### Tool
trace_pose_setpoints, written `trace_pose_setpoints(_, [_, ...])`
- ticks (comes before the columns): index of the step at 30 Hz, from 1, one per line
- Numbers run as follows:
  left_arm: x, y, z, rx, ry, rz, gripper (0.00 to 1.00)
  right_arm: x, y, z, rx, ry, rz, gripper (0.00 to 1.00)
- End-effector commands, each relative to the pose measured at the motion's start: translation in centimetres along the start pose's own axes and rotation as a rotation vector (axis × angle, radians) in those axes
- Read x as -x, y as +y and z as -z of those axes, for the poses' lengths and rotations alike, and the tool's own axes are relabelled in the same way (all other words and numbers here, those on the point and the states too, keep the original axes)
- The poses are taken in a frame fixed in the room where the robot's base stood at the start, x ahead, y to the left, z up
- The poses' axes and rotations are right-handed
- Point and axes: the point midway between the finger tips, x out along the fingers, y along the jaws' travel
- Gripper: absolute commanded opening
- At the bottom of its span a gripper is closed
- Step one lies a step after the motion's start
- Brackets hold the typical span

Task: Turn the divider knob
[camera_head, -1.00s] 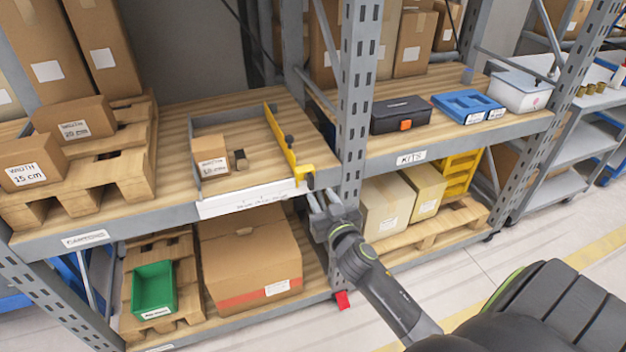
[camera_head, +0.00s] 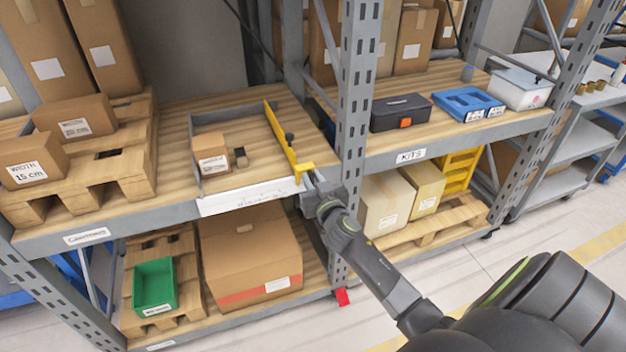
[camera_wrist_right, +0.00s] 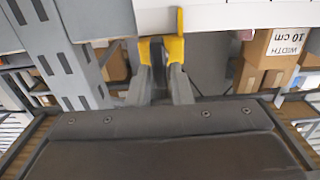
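My left gripper is out of view.
A small carton (camera_head: 211,153) stands left of the divider in the framed bay. A grey rack upright (camera_head: 352,130) rises close to the right of my gripper. Below the shelf is a large carton (camera_head: 250,255). A black case (camera_head: 400,113) is on the right shelf.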

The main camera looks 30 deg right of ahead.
Motion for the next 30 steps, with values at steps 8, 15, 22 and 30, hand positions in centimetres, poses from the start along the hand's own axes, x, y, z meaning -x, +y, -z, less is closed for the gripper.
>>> trace_pose_setpoints(8, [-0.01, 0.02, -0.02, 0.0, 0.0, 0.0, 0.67, 0.03, -0.01, -0.02, 0.005, 0.0, 0.0, 0.0])
trace_pose_setpoints(15, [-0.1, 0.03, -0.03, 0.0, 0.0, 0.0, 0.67, 0.04, -0.11, -0.07, 0.072, -0.001, 0.0, 0.0])
trace_pose_setpoints(22, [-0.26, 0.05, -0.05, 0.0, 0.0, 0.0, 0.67, 0.04, -0.31, -0.13, 0.233, -0.001, 0.0, 0.0])
trace_pose_setpoints(30, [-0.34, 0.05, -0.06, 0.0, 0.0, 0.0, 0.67, 0.04, -0.59, -0.24, 0.488, -0.002, 0.0, 0.0])
